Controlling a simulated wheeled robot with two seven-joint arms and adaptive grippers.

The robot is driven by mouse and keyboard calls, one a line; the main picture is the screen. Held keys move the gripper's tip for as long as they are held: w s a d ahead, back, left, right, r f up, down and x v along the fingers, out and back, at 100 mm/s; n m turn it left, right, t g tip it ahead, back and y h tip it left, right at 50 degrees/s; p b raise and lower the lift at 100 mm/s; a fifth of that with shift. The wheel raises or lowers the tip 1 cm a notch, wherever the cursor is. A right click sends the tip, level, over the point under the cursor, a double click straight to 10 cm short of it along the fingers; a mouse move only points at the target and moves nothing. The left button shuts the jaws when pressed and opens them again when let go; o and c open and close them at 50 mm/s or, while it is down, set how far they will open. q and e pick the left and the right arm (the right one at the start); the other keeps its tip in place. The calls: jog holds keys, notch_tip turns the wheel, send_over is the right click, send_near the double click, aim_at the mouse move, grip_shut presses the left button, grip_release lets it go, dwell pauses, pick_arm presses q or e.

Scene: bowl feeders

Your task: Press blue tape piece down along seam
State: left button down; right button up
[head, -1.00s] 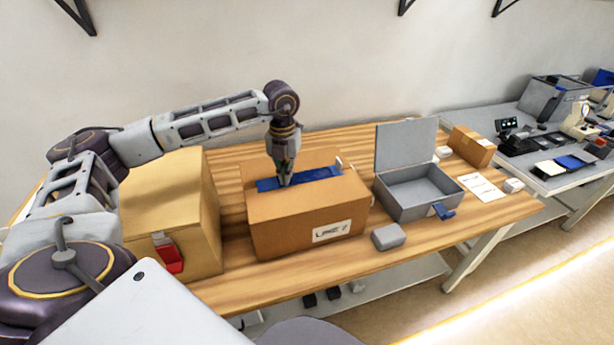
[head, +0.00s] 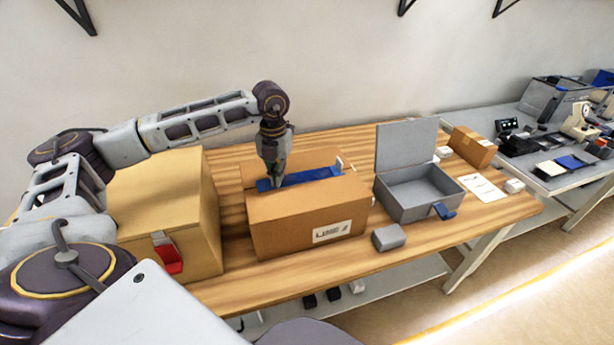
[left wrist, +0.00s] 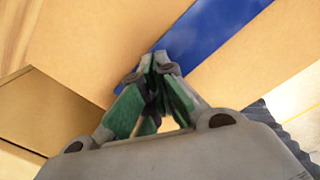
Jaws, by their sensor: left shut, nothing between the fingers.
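The blue tape piece (head: 312,176) lies along the top of a brown cardboard box (head: 300,210) that stands on the wooden table. My left gripper (head: 276,184) points down at the left end of the tape, shut with nothing between its fingers. In the left wrist view the gripper (left wrist: 155,62) has its fingertips together at the edge of the blue tape (left wrist: 205,30), over the cardboard (left wrist: 90,40). I cannot tell whether the tips touch the tape. My right gripper is not in view.
A larger tan box (head: 170,205) with a red latch stands close on the left. An open grey case (head: 412,200) and a small grey block (head: 389,237) are on the right. A small carton (head: 472,147) and a paper sheet (head: 480,187) lie farther right.

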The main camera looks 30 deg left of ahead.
pick_arm(q)
jog(key=shift+s+a, duration=0.1)
jog(key=shift+s+a+f+b, duration=0.2)
jog(key=shift+s+a+b, duration=0.3)
jog(key=shift+s+a, duration=0.35)
jog(key=shift+s+d, duration=0.1)
jog(key=shift+s, duration=0.05)
